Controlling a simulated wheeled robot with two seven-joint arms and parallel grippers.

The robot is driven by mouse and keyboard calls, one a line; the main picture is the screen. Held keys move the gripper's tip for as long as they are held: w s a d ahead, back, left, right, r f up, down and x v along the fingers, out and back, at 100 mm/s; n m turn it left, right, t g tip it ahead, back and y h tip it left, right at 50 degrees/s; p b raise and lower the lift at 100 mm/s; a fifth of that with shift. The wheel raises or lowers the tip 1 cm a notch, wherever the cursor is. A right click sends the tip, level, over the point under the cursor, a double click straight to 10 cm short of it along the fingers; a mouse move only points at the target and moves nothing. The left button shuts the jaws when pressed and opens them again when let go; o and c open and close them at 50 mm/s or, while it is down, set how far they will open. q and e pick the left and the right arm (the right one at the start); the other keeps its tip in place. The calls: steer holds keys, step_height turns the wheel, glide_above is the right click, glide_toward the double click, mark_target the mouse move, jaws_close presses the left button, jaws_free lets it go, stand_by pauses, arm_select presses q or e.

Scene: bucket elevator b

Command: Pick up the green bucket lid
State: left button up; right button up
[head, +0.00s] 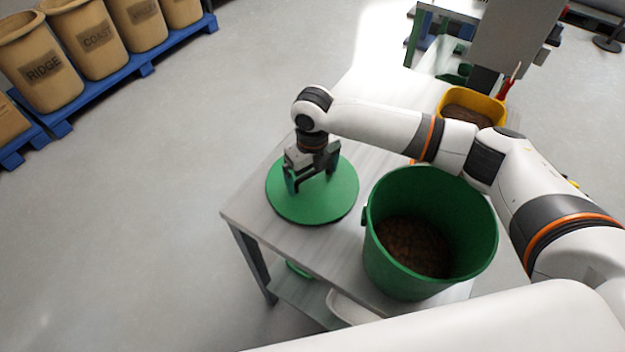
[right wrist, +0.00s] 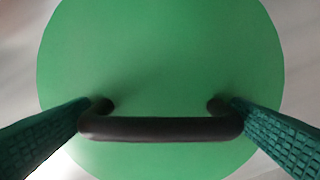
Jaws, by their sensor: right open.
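The green bucket lid (head: 335,205) lies flat on the table's left part in the head view. It fills most of the right wrist view (right wrist: 160,60), with a dark bar handle (right wrist: 160,128) across it. My right gripper (head: 306,185) is over the lid, pointing down. In the right wrist view its open fingers (right wrist: 160,135) stand at the two ends of the handle; I cannot tell whether they touch it. The green bucket (head: 385,240) stands upright and uncovered to the right of the lid, with brown contents inside. My left gripper is not in view.
The pale table (head: 250,198) has a free strip left of the lid. A yellow container (head: 500,105) with brown contents stands at the back right, behind my right arm. A white bin (head: 350,312) sits under the table. Tan sacks (head: 95,40) stand on a blue pallet (head: 145,68) at the far left.

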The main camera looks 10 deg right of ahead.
steer(key=c, duration=0.8)
steer(key=shift+r, duration=0.15)
